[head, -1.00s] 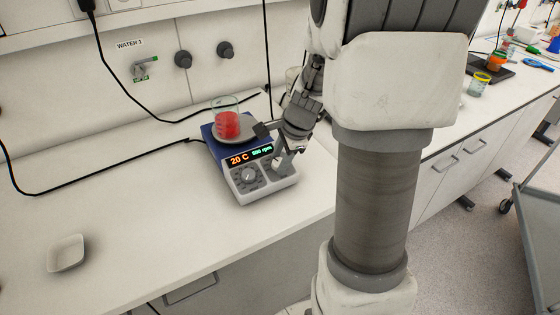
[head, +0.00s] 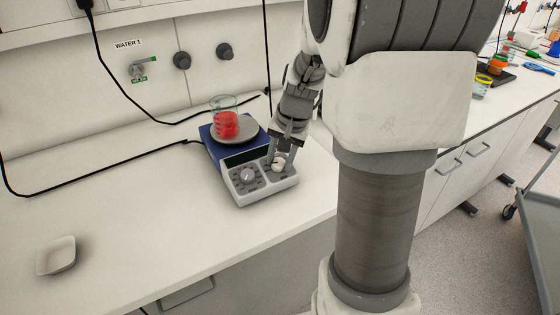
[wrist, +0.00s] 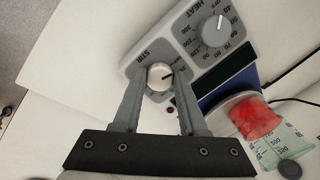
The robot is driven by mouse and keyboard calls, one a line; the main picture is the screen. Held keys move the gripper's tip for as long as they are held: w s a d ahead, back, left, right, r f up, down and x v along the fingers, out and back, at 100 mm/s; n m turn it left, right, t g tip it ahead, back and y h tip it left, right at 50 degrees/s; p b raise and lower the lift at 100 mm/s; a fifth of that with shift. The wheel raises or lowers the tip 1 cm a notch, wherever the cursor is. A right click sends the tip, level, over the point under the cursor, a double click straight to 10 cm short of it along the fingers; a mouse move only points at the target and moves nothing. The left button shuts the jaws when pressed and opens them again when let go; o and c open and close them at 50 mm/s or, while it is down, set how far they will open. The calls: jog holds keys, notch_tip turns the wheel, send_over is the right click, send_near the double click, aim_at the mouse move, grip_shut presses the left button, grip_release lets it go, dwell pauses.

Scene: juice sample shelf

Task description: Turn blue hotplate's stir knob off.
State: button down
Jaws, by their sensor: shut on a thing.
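The blue hotplate (head: 213,149) stands on the bench, and its grey front panel carries two knobs. The white stir knob (wrist: 159,77), beside the STIR label, is between my gripper's fingertips (wrist: 160,74). Its dark pointer line points right in the wrist view. My gripper (head: 281,163) reaches down to the right side of the panel in the head view and is shut on the stir knob. The heat knob (wrist: 215,31) is free, next to its numbered scale. The display (head: 247,156) is dark.
A glass beaker with red liquid (head: 226,124) stands on the hotplate's round top, close to my gripper. A white dish (head: 57,256) lies at the left. Black cables run along the bench's back.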

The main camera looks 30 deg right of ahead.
jog(key=shift+n+b, duration=0.3)
jog(key=shift+n, duration=0.9)
jog(key=shift+c, duration=2.2)
grip_release()
jog(key=shift+r, duration=0.1)
jog(key=p+v, duration=0.2)
jog(key=v, duration=1.5)
jog(key=shift+p, duration=0.35)
jog(key=shift+a+r, duration=0.15)
